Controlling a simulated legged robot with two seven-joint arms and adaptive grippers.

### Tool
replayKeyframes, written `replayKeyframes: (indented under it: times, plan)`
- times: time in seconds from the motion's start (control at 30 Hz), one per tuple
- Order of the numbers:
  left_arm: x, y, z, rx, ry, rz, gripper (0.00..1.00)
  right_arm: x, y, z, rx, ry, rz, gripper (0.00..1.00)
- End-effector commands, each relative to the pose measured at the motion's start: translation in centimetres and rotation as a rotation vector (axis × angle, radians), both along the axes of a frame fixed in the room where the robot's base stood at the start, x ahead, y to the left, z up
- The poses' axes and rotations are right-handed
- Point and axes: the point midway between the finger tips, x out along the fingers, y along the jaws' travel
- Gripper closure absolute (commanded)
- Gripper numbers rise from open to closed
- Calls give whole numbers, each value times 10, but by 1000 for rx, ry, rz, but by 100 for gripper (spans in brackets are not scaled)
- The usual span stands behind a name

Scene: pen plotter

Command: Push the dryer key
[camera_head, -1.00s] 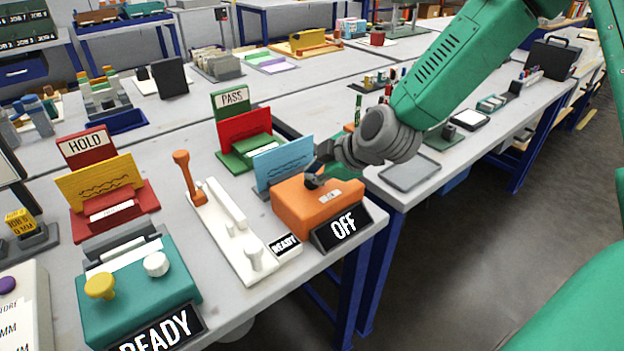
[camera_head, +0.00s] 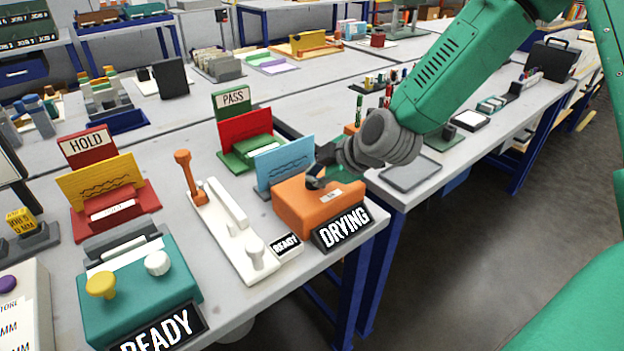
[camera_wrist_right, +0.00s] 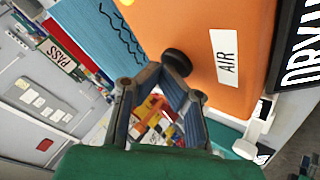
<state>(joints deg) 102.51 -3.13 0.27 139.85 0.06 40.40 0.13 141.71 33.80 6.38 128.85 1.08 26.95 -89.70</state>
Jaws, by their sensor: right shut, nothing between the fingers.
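The dryer is an orange box (camera_head: 293,208) at the table's near right corner, with a white label on top that reads AIR in the right wrist view (camera_wrist_right: 224,58). Its black front sign (camera_head: 343,228) reads DRYING. A dark round piece (camera_wrist_right: 177,62), which looks like the dryer key, sits on the orange top. My right gripper (camera_head: 320,173) is shut and empty, with its fingertips down at this piece; in the wrist view (camera_wrist_right: 165,76) they overlap its edge, so exact contact is hard to tell. My left gripper is not in view.
A blue card (camera_head: 284,163) in a holder stands just behind the dryer. A white device with an orange lever (camera_head: 184,173) lies to its left, and a teal box (camera_head: 140,285) beyond that. A grey tray (camera_head: 410,172) is on the right bench.

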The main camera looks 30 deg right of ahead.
Motion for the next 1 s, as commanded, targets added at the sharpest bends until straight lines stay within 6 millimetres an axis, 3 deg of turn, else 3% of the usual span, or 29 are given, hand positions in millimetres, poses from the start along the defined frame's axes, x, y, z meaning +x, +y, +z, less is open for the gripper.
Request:
replayKeyframes:
  times: [0.6,1.0]
  plan:
    - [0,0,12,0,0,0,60,-2,2,9,0,3,1,100]
    - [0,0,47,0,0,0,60,-1,2,49,-2,1,3,100]
